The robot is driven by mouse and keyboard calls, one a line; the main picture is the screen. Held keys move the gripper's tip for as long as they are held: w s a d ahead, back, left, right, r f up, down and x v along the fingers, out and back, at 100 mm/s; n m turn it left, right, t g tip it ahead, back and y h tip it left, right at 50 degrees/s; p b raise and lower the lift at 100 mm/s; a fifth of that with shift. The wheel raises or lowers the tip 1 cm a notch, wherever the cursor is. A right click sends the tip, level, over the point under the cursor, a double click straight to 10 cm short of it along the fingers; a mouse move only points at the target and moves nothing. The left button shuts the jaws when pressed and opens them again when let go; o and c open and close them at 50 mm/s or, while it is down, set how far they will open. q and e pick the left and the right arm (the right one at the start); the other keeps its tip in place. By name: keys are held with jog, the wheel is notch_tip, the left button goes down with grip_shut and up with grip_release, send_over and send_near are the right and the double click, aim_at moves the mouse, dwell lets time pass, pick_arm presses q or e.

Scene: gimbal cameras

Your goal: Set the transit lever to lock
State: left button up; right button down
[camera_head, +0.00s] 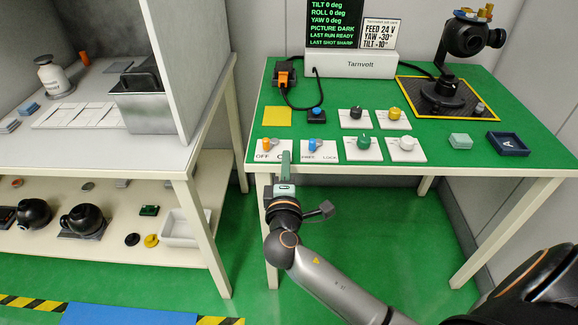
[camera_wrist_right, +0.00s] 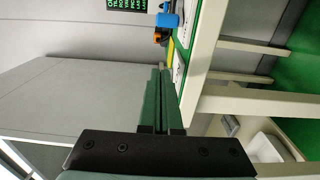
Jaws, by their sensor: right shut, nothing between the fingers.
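The transit lever is a blue lever (camera_head: 317,145) on a white plate marked LOCK at its right end, near the front edge of the green table. The label at the plate's left end is too small to read surely. Its exact angle is hard to tell. My right gripper (camera_head: 285,158) is shut and empty at the table's front edge, left of the blue lever and apart from it. Its closed fingers also show in the right wrist view (camera_wrist_right: 160,80), with a blue part (camera_wrist_right: 168,19) beyond their tips. My left gripper is not in view.
An orange switch (camera_head: 268,145) on an OFF plate sits just left of my right gripper. Green (camera_head: 364,142) and white (camera_head: 407,143) knobs stand right of the lever. A gimbal camera (camera_head: 447,95) stands at the back right. A grey-white bench (camera_head: 190,160) is left.

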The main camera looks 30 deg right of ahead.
aim_at(305, 158)
jog(key=x, duration=0.6)
jog(key=shift+w+d, duration=0.2)
jog(key=shift+d, duration=0.05)
jog(key=shift+s+d, duration=0.4)
jog(key=shift+s, duration=0.15)
jog(key=shift+s+d, duration=0.35)
jog(key=shift+s, duration=0.25)
jog(key=shift+s+d, duration=0.4)
jog(key=shift+s, duration=0.1)
jog(key=shift+s+d+n+t+y+p, duration=0.15)
jog(key=shift+s+n+t+y+p, duration=0.25)
jog(key=shift+n+y, duration=0.4)
